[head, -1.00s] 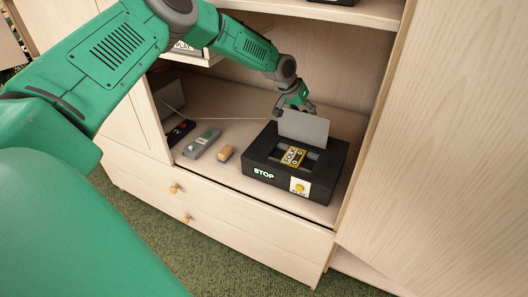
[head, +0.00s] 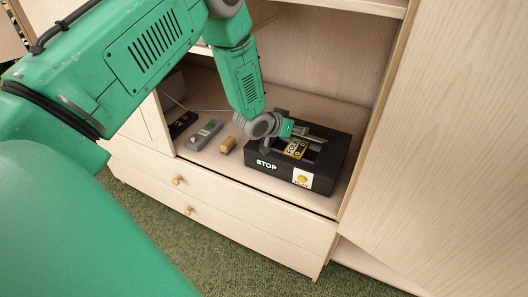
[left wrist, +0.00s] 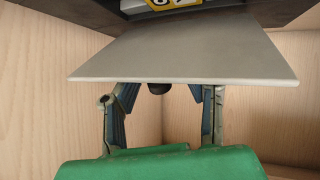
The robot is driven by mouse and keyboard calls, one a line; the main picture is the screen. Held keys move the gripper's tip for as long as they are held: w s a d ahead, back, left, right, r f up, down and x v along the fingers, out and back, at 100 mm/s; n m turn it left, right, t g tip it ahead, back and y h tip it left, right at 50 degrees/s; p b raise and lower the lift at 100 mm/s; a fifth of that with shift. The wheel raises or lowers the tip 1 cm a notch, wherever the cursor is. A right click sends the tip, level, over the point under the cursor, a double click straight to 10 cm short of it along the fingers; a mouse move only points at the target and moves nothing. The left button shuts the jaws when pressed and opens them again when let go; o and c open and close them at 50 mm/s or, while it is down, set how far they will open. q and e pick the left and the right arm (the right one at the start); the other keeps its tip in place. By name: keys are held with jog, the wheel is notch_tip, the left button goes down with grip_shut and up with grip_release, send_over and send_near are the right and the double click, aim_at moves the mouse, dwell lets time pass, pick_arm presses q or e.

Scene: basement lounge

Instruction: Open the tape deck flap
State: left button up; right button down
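The black tape deck (head: 325,170) sits on the cabinet shelf, with a glowing STOP label and a yellow button (head: 303,179) on its front. A cassette with a yellow label (head: 295,148) shows in its top opening. The grey flap (head: 314,138) shows as a thin, low sliver behind the cassette, partly hidden by my left gripper (head: 287,128). In the left wrist view the flap (left wrist: 190,52) is a broad flat panel across the fingers, hiding the tips. The fingers stand apart with a gap between them; whether they touch the flap is unclear. My right gripper is out of view.
Left of the deck on the shelf lie a wooden block (head: 227,145), a grey device (head: 204,135) and a dark device (head: 182,124). A cabinet side panel (head: 440,120) stands close on the right. Drawers (head: 230,205) are below.

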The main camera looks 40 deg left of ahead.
aim_at(291, 156)
pick_arm(q)
jog(key=s+f+t+b, duration=0.1)
jog(key=f+t+b, duration=0.1)
jog(key=b, duration=0.2)
jog(key=s+f+m+t+b, duration=0.1)
jog(key=f+t+b, duration=0.1)
jog(key=b, duration=0.3)
jog(key=s+f+t+b, duration=0.1)
jog(key=f+t+b, duration=0.1)
jog(key=b, duration=0.3)
jog(key=shift+d+f+m, duration=0.3)
jog(key=shift+d+f, duration=0.1)
jog(key=shift+f, duration=0.1)
jog(key=shift+s+t, duration=0.3)
jog(key=shift+t, duration=0.1)
jog(key=s+p, duration=0.3)
jog(key=s, duration=0.8)
jog(key=shift+a+r, duration=0.25)
jog(key=shift+a, duration=0.2)
jog(key=shift+s, duration=0.1)
